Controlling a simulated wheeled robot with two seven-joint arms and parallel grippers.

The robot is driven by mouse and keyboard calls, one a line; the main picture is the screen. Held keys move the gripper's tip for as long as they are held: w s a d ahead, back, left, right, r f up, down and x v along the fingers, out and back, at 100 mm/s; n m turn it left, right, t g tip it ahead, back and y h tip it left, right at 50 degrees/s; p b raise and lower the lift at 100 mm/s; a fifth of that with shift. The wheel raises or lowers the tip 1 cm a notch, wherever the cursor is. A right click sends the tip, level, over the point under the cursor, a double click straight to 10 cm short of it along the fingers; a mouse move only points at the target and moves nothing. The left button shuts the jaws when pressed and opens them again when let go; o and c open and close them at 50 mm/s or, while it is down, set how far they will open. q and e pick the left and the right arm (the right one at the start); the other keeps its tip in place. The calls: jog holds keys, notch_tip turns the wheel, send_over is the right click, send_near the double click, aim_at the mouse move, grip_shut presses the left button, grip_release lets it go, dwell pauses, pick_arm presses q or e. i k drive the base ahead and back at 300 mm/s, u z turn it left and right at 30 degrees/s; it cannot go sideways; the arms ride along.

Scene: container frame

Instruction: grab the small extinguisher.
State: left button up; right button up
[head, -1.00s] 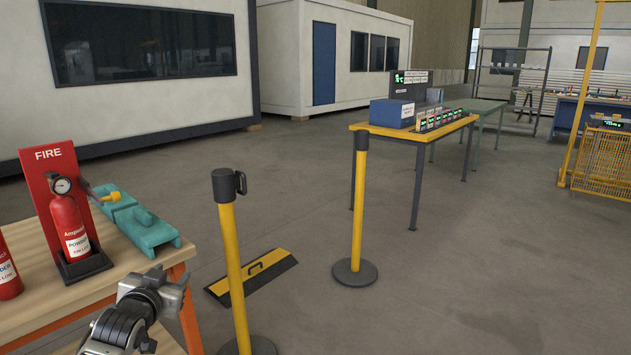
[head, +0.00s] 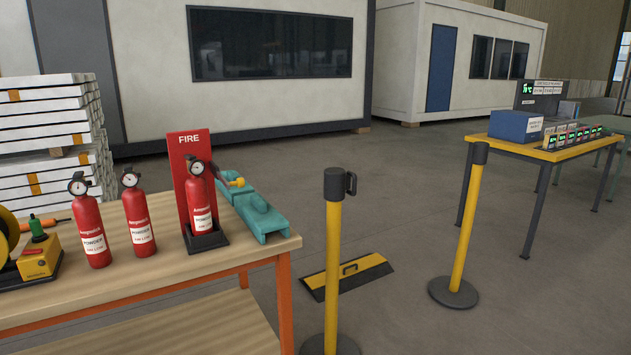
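Three red extinguishers with gauges on top stand upright on the wooden workbench (head: 150,293) at the left. One extinguisher (head: 90,225) is at the left and looks about as large as the others. A slimmer extinguisher (head: 138,218) stands in the middle. A third extinguisher (head: 201,200) stands in a red holder marked FIRE (head: 181,150) with a black base. From this view I cannot tell for sure which is smallest. Neither of my grippers shows in the head view.
A teal vise-like tool (head: 255,212) lies right of the holder. A yellow and black device (head: 38,260) is at the bench's left end. A yellow barrier post (head: 333,265) stands close to the bench's right end, another post (head: 463,220) beyond.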

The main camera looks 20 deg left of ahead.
aim_at(196, 191)
jog(key=z, duration=0.9)
jog(key=i, duration=1.6)
jog(key=u, duration=3.05)
jog(key=k, duration=0.5)
jog(key=u, duration=0.8)
jog(key=i, duration=1.05)
